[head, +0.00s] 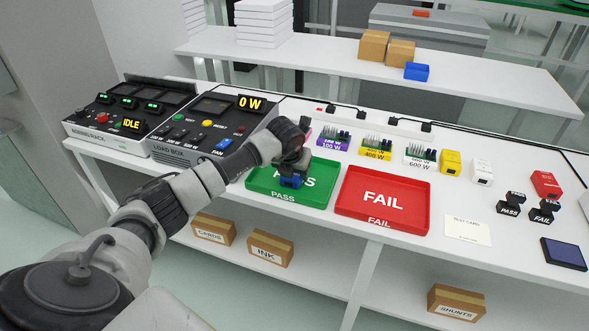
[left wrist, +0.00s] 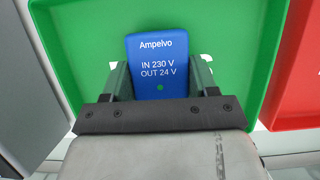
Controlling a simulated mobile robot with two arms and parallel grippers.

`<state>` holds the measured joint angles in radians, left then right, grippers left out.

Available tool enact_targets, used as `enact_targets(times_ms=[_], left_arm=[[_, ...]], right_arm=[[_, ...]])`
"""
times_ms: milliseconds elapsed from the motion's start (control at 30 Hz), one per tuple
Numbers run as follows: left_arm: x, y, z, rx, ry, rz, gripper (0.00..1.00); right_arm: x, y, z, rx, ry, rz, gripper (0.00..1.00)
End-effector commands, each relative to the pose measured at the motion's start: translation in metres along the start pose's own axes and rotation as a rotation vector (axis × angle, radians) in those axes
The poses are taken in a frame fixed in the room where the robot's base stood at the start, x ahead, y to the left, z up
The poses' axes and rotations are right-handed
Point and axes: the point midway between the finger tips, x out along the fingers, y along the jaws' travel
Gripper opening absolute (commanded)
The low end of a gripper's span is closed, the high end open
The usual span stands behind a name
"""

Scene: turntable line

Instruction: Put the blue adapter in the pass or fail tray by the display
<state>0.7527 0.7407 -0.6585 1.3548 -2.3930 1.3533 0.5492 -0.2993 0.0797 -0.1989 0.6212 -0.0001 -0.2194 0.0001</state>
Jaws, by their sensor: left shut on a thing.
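The blue adapter (left wrist: 158,62) is between the fingers of my left gripper (left wrist: 160,85), label side showing "IN 230 V OUT 24 V". My left gripper (head: 291,180) is shut on it over the green PASS tray (head: 318,203). In the head view the adapter (head: 291,182) shows small below the gripper. I cannot tell whether it touches the tray floor. The red FAIL tray (head: 345,205) lies just to the right and is empty. The load box display (head: 251,103) reads "0 W", and the burn-in rack display (head: 131,125) reads "IDLE". My right gripper is not in view.
Behind the trays stand several load boards (head: 376,149), a yellow adapter (head: 451,161) and a white one (head: 482,172). PASS and FAIL stamps (head: 511,205), a red block (head: 546,184) and a test card (head: 467,230) lie to the right. Boxes (head: 270,249) sit on the lower shelf.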

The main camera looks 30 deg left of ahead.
Motion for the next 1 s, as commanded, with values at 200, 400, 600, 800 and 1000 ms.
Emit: enact_targets(times_ms=[200, 400, 600, 800, 1000], left_arm=[[0.000, 0.000, 0.000, 0.000, 0.000, 0.000, 0.78], [0.000, 0.000, 0.000, 0.000, 0.000, 0.001, 0.84], [-0.006, 0.000, 0.001, 0.001, -0.002, 0.001, 0.84], [-0.040, 0.001, 0.002, 0.003, -0.005, 0.001, 0.84], [-0.084, 0.001, 0.001, 0.001, -0.004, 0.001, 0.84]], right_arm=[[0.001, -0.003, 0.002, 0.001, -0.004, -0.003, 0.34], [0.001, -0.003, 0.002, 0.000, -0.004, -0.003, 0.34], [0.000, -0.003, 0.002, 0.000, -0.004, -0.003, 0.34], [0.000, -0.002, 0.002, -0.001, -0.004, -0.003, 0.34], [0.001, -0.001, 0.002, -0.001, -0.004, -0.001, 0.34]])
